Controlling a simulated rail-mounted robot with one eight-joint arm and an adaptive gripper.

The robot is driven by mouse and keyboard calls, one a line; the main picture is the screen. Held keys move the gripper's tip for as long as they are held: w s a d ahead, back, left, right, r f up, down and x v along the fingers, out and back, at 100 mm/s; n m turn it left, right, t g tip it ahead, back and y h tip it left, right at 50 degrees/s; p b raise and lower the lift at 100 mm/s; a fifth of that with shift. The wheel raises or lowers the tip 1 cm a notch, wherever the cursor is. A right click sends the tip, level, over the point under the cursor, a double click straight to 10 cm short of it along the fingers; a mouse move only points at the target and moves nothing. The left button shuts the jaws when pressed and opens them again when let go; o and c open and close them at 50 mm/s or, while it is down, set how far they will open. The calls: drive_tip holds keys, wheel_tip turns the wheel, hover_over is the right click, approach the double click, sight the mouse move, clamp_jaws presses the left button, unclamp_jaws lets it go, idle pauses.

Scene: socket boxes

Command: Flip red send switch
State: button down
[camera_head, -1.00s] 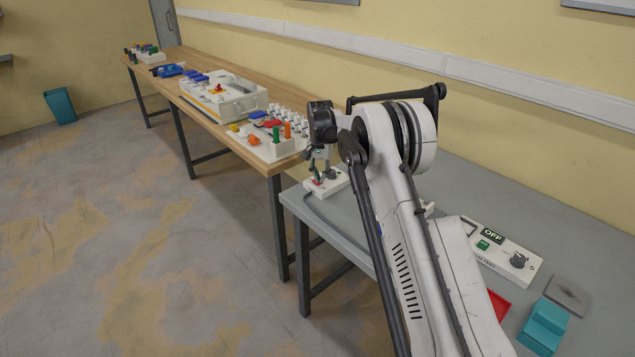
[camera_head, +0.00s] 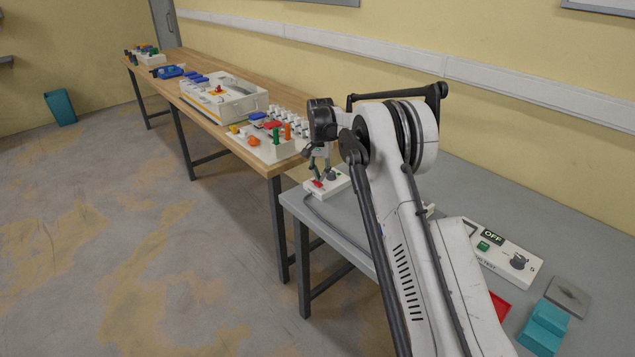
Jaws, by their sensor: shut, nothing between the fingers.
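The red switch (camera_head: 317,184) sits on a small white box (camera_head: 342,182) near the far left corner of the grey table. My gripper (camera_head: 322,178) points down right at the switch, with its fingers shut and empty. The fingertips look at or just above the red part; I cannot tell whether they touch it. The fingers hide part of the box, and the picture is too small to show which way the switch is tipped.
A teal block (camera_head: 543,326) and a grey pad (camera_head: 568,297) are nearby. The wooden table (camera_head: 176,85) behind carries several coloured parts and boxes.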

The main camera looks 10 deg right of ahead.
sight(320, 185)
drive_tip(key=shift+r+p, duration=0.65)
drive_tip(key=shift+r, duration=1.9)
drive_tip(key=shift+r, duration=0.1)
drive_tip(key=s+r+n+t, duration=0.2)
drive_tip(key=s+r, duration=0.8)
drive_tip(key=r, duration=0.5)
drive_tip(key=s+r+n+t, duration=0.1)
drive_tip(key=s+r, duration=0.3)
drive_tip(key=s, duration=0.3)
drive_tip(key=s+r+t, duration=0.1)
drive_tip(key=s+r, duration=0.3)
drive_tip(key=s, duration=0.4)
drive_tip(key=s+f+n+t, duration=0.1)
drive_tip(key=s+f, duration=0.2)
drive_tip(key=s, duration=1.1)
drive_tip(key=s+f+n+t+b, duration=0.1)
drive_tip(key=s+f, duration=0.3)
drive_tip(key=s, duration=1)
drive_tip(key=shift+s+f+n+t, duration=0.3)
drive_tip(key=shift+s+n+t, duration=0.1)
drive_tip(key=shift+n+t, duration=0.2)
